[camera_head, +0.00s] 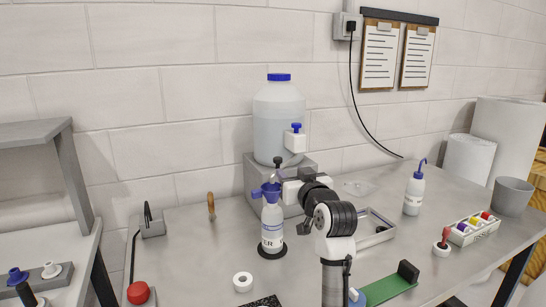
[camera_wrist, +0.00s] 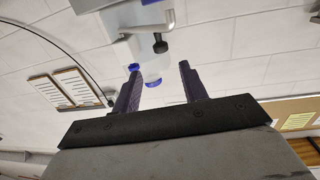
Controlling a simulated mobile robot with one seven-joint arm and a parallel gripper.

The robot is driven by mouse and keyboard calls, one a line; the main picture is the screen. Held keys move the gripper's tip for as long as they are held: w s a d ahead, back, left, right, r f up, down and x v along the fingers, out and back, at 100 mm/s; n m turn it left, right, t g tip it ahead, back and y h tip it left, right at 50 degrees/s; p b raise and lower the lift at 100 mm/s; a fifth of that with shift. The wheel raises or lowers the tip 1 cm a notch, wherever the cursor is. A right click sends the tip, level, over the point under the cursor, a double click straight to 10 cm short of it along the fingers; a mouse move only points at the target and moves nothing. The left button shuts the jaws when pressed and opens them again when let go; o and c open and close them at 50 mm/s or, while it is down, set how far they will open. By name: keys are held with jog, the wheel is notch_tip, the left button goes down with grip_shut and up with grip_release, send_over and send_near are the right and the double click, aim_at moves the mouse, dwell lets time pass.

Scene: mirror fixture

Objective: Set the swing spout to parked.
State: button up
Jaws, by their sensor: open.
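The swing spout (camera_head: 292,160) is a pale curved pipe with a dark tip. It comes from a white tap body with a blue knob (camera_head: 296,127), in front of a large blue-capped container (camera_head: 279,110). The tip hangs over the blue funnel (camera_head: 266,190) of a white bottle (camera_head: 272,225). In the wrist view the tap body (camera_wrist: 132,50) and the dark tip (camera_wrist: 160,44) show beyond the fingers. My gripper (camera_wrist: 160,70) is open with nothing between its fingers. In the head view it is near the spout and funnel, with its fingers partly hidden; I cannot tell contact.
The container stands on a grey block (camera_head: 252,180) against the wall. A shallow tray (camera_head: 382,222) and a wash bottle (camera_head: 414,193) are to the right. A wooden-handled tool (camera_head: 211,206) and a white roll (camera_head: 243,282) are to the left.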

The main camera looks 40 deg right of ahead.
aim_at(279, 160)
jog(key=p+x, duration=0.3)
jog(key=x, duration=0.7)
jog(key=shift+a+r, duration=0.1)
jog(key=shift+r, duration=0.05)
jog(key=shift+w+p, duration=0.35)
jog(key=shift+w, duration=0.15)
grip_shut()
